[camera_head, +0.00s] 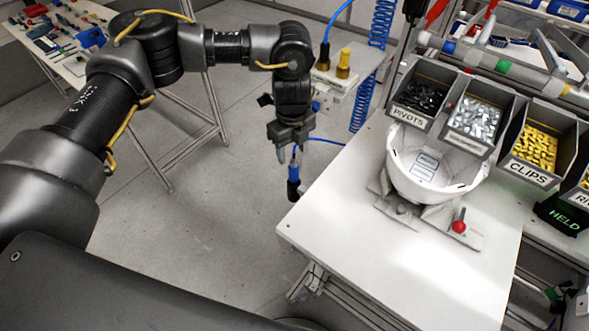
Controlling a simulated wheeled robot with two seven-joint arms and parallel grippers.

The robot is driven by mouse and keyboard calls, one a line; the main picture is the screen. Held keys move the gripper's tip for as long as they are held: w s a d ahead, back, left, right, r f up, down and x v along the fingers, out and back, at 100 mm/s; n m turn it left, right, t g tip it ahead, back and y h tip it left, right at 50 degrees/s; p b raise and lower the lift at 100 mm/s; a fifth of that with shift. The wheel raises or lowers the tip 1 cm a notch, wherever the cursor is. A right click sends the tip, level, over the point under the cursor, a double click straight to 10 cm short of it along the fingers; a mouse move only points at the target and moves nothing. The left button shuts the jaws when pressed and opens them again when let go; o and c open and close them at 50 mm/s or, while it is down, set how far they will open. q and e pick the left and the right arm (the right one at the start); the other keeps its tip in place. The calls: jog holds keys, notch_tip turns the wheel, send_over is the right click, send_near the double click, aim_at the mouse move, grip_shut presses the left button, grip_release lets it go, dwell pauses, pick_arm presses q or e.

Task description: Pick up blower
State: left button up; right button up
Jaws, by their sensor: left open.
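My left gripper (291,158) points down beyond the left edge of the white workbench, with its jaws open. A slim blue and black tool (293,184), which looks like the blower, is upright right at and below the fingertips. Its top is partly hidden by the gripper, so I cannot tell whether the fingers touch it. A thin blue hose runs from near the gripper toward the bench. My right gripper is not in view.
A white helmet shell (432,172) sits in a fixture with a red knob (459,226) on the workbench (390,275). Bins of pivots (420,97), silver parts and clips (536,147) stand behind it. A coiled blue hose (361,107) hangs left of them. The bench's front is clear.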

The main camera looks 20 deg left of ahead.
aim_at(294, 167)
pick_arm(q)
jog(key=f, duration=0.2)
jog(key=shift+w+f, duration=0.25)
jog(key=shift+f, duration=0.05)
jog(key=shift+s+f+p, duration=0.1)
jog(key=shift+f+p, duration=0.05)
jog(key=shift+p, duration=0.35)
notch_tip(294, 167, down, 4)
jog(key=shift+s+d+f+p, duration=0.1)
jog(key=shift+d+f+p, duration=0.1)
jog(key=shift+p, duration=1.05)
jog(key=shift+f, duration=0.25)
jog(key=c, duration=0.8)
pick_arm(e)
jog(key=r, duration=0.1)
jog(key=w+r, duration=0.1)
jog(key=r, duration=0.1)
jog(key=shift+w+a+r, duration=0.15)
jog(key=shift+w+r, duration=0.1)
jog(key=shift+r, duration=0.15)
